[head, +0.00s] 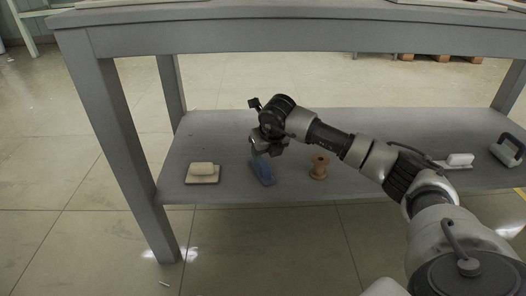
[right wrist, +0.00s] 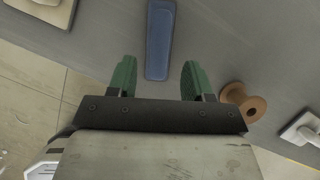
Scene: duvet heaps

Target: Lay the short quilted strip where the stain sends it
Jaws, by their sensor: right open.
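My right gripper (head: 268,148) is over the lower shelf, above a blue elongated object (head: 263,172). In the head view the gripper hides part of the blue object. I cannot make out a quilted strip or a stain in either view. My left gripper is out of view.
The grey lower shelf (head: 225,130) also holds a pale block on a small board (head: 202,170), a wooden spool (head: 319,167), a white-topped item (head: 460,160) and a handled block (head: 508,149). The grey tabletop (head: 300,32) overhangs it. The shelf's back is clear.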

